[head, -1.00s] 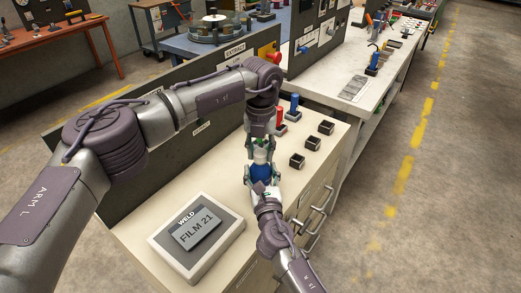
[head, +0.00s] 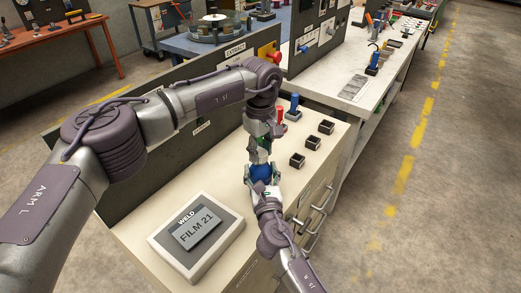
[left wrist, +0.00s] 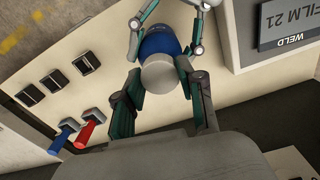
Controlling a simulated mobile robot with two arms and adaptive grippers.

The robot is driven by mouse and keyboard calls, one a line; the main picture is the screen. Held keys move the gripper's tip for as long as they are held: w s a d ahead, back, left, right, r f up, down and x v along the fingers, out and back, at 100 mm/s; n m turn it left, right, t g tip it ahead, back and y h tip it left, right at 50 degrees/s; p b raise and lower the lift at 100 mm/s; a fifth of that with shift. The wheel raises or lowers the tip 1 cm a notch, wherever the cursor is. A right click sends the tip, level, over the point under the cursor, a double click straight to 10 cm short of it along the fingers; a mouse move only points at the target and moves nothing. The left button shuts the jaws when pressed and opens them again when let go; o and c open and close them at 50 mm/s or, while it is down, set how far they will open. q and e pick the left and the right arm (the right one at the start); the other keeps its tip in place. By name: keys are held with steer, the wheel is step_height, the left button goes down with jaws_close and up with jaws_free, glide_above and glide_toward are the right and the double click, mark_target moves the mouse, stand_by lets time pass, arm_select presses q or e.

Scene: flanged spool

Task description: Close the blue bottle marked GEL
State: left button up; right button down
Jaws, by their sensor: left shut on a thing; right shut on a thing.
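The blue bottle (head: 262,173) is held above the beige bench top, and it also shows in the left wrist view (left wrist: 158,42). My right gripper (head: 264,182) is shut around its body from the near side. A pale grey-white cap (left wrist: 164,75) sits at the bottle's mouth. My left gripper (head: 259,152) is shut on this cap from above; its fingers lie on either side of it in the left wrist view (left wrist: 160,78). Whether the cap is fully seated cannot be told. The GEL marking is not readable.
A WELD / FILM 21 sign block (head: 197,236) stands on the bench to the left. Red (head: 279,117) and blue (head: 294,106) levers and several small black square sockets (head: 297,160) are behind and right. A dark upright panel (head: 150,165) runs along the bench's left side.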

arm_select(q)
steer(key=m, duration=0.8)
steer(key=shift+m, duration=0.3)
steer(key=m, duration=0.8)
steer(key=shift+w, duration=0.1)
steer(key=o, duration=0.7)
